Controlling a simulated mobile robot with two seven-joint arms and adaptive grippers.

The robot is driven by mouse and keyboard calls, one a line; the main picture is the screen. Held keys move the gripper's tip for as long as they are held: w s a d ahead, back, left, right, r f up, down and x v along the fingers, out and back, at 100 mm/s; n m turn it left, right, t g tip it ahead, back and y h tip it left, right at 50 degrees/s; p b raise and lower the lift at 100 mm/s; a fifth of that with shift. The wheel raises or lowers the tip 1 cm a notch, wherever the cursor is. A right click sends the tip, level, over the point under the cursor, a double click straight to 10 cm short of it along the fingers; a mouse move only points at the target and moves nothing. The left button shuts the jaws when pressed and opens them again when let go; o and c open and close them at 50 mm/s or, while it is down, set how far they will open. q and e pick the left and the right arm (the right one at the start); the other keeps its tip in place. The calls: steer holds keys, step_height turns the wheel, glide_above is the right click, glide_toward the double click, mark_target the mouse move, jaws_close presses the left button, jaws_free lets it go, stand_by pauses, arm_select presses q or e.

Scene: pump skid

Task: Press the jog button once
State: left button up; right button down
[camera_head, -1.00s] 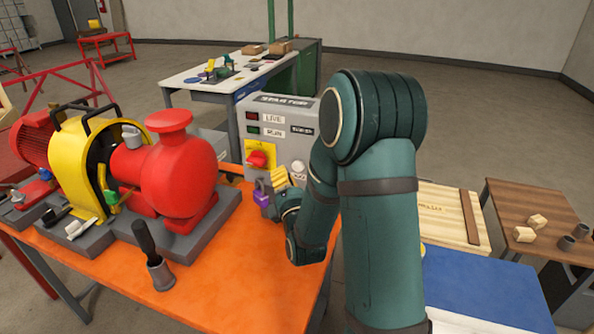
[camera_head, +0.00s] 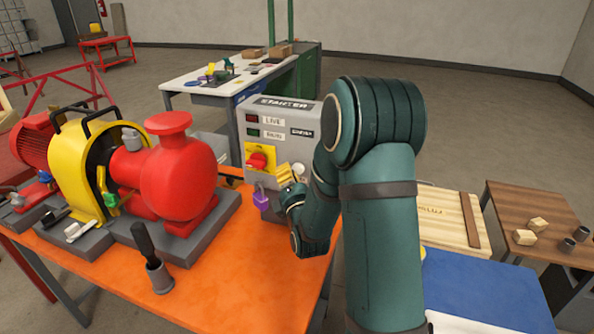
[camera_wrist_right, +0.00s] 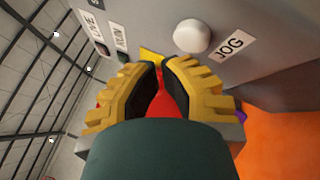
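The jog button is a white round button (camera_wrist_right: 192,36) on the grey starter box, beside a JOG label (camera_wrist_right: 230,48) in the right wrist view. In the head view the button (camera_head: 299,169) shows just beyond my right gripper (camera_head: 284,173). My right gripper has yellow fingers with dark pads. In the right wrist view its fingertips (camera_wrist_right: 162,64) come together close to the box face, to one side of the button and apart from it. Red shows between the fingers farther back; I see nothing held. My left gripper is not in view.
The starter box (camera_head: 229,125) has a red knob on a yellow plate (camera_head: 258,160) and a purple padlock (camera_head: 262,199) close to my gripper. A red and yellow pump (camera_head: 180,175) stands left on the orange table (camera_head: 215,265). A wooden crate lid (camera_head: 440,210) is at right.

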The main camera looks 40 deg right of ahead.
steer(key=shift+d, duration=0.15)
stand_by(0.8)
steer(key=shift+w+d, duration=0.2)
steer(key=shift+d, duration=0.05)
steer(key=shift+w+d+b, duration=0.2)
steer(key=shift+d+b, duration=0.15)
steer(key=shift+d, duration=0.05)
stand_by(0.7)
steer(key=shift+a, duration=0.1)
stand_by(0.4)
steer(key=shift+s+a, duration=0.4)
steer(key=shift+a, duration=0.3)
steer(key=shift+s+a+b, duration=0.1)
steer(key=shift+s+a, duration=0.3)
steer(key=shift+a, duration=0.35)
steer(key=shift+s+a+b, duration=0.1)
steer(key=shift+s+a, duration=0.25)
steer(key=shift+a, duration=0.35)
steer(key=shift+s+a+b, duration=0.1)
steer(key=shift+s+a, duration=0.3)
steer(key=shift+a, duration=0.35)
